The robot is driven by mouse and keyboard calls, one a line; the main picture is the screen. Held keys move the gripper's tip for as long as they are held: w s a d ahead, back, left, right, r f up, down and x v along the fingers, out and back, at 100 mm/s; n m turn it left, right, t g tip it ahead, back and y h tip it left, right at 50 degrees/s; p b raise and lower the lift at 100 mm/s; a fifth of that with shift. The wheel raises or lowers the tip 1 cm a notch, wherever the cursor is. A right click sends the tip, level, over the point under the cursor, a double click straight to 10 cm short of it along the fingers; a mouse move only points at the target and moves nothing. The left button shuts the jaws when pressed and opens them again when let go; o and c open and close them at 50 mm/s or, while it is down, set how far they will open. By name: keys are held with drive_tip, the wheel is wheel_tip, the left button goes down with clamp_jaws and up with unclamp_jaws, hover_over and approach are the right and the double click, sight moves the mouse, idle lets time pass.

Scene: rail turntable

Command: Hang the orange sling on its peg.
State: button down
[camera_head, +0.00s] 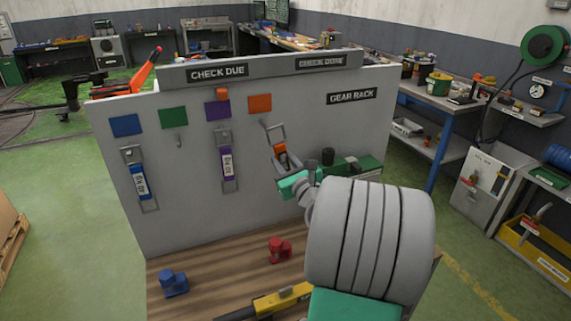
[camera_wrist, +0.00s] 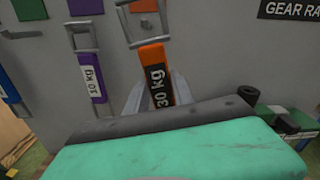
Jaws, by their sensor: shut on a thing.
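The orange sling (camera_head: 280,150) stands upright in front of the grey board, below the orange square (camera_head: 260,103). In the wrist view the orange sling (camera_wrist: 150,54) shows a black "30 kg" label and a metal loop (camera_wrist: 160,38) at its top. My gripper (camera_head: 287,163) is shut on the sling's lower part; in the wrist view its fingers (camera_wrist: 158,92) stand on both sides of it. The loop (camera_head: 275,131) is close below the orange square, beside a small peg (camera_head: 264,122). I cannot tell whether the loop is around the peg or only in front of it.
A blue sling (camera_head: 139,182) and a purple sling (camera_head: 227,165) hang to the left. The peg (camera_head: 178,140) under the green square is bare. A dark cylinder (camera_head: 328,156) and green box (camera_head: 365,165) are right of my gripper. Blue (camera_head: 173,284) and red (camera_head: 280,250) pieces sit on the bench.

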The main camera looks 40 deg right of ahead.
drive_tip(key=f+x, duration=0.1)
drive_tip(key=x, duration=0.7)
drive_tip(key=shift+f, duration=0.3)
idle(0.3)
idle(0.4)
drive_tip(key=c, duration=1)
unclamp_jaws()
drive_tip(key=shift+f, duration=0.1)
